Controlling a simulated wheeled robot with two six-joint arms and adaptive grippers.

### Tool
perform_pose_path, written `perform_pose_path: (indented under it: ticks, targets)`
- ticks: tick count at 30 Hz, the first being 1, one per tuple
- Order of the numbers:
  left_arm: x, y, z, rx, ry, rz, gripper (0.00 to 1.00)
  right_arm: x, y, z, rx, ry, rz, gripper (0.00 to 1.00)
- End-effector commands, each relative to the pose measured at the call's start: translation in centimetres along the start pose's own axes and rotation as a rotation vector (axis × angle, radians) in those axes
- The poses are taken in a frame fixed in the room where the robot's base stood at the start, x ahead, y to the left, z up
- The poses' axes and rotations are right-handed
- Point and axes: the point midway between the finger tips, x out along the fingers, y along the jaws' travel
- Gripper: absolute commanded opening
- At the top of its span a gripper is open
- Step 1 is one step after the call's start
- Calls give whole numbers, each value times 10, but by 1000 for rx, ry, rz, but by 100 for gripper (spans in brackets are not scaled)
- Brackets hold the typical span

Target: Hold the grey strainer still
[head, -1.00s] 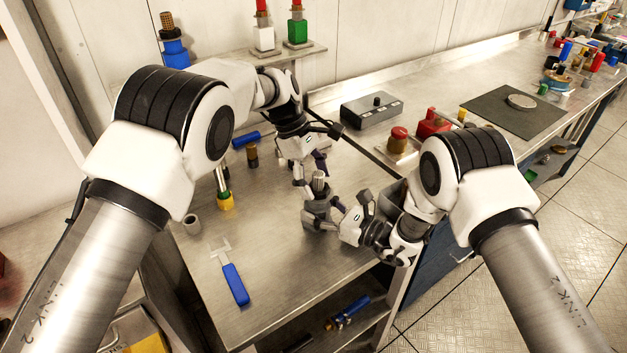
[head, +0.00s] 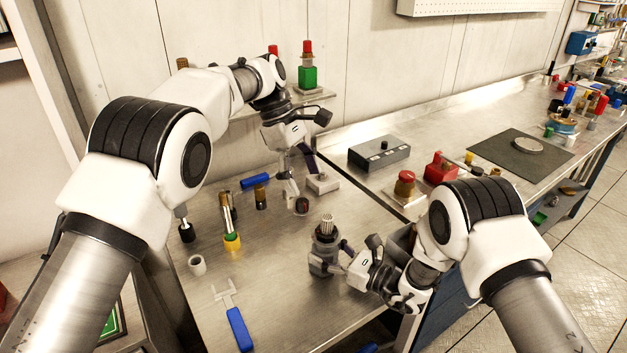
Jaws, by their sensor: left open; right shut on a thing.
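The grey strainer (head: 323,243) stands upright on the steel bench in the head view, with a pale ridged piece (head: 327,223) on its top. My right gripper (head: 338,263) comes in from the right and is shut on the strainer's lower body. The fingers partly hide its side. My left gripper (head: 301,183) is open, behind and above the strainer and apart from it. Its fingers point down near a small dark and red round part (head: 302,205) and a pale block (head: 323,184); I cannot tell whether it touches either.
A blue-handled wrench (head: 237,326) and a small grey cup (head: 197,265) lie at the front left. A yellow-banded tool (head: 231,236) stands behind them. A grey control box (head: 379,153) and red-topped parts (head: 404,185) stand at the back right. Bench between wrench and strainer is clear.

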Motion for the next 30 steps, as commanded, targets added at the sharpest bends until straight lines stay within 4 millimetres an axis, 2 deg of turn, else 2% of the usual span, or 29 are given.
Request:
perform_pose_path:
  ticks: [5,6,8,20,23,30]
  targets:
    - [0,0,0,0,0,-1,79,0,-1,2,-2,-3,0,6]
    - [0,0,0,0,0,0,79,0,-1,2,-2,-3,0,66]
    - [0,0,0,0,0,0,79,0,-1,2,-2,-3,0,88]
    - [0,0,0,0,0,0,79,-5,-1,0,1,0,-2,89]
    - [0,0,0,0,0,0,79,-19,-2,0,1,1,-4,89]
    - [0,0,0,0,0,0,79,-80,-2,0,2,0,-7,89]
